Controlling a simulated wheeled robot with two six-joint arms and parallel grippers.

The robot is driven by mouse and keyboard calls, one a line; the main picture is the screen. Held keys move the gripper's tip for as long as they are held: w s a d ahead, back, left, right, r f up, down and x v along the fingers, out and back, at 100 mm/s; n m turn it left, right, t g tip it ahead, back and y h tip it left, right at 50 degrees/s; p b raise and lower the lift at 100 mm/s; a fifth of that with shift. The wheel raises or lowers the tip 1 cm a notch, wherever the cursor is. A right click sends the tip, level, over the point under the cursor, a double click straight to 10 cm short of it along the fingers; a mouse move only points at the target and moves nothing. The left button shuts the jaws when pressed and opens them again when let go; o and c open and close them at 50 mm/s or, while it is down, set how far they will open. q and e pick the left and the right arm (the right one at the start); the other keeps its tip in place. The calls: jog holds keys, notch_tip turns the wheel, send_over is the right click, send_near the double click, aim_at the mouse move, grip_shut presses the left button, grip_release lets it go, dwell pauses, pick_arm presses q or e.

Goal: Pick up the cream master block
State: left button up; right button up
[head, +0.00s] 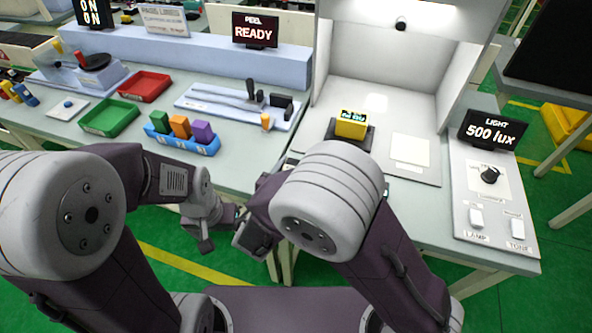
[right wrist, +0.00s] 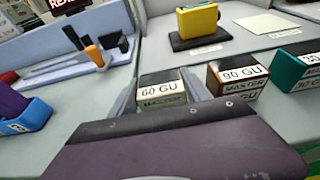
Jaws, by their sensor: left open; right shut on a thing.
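The cream master block (right wrist: 161,90), labelled 60 GU, sits between the two fingers of my right gripper (right wrist: 158,97) in the right wrist view. The gripper is shut on it. I cannot tell whether the block's base touches the table. In the head view my right arm hides this block. My left gripper (head: 221,232) is open and empty, low in front of the table edge in the head view.
A brown 90 GU block (right wrist: 235,82) and a teal 30 GU block (right wrist: 296,68) stand right of the held block. Behind is a yellow gauge (head: 351,125) on a dark base inside a light booth (head: 376,92). A blue rack (head: 183,143) with coloured pieces stands left.

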jog(key=shift+r+p, duration=0.55)
jog(key=shift+r, duration=1.45)
jog(key=s+d+r+b, duration=0.3)
jog(key=s+d+r, duration=0.3)
jog(key=d, duration=0.4)
jog(key=shift+s+r, duration=0.2)
jog(key=shift+r, duration=0.3)
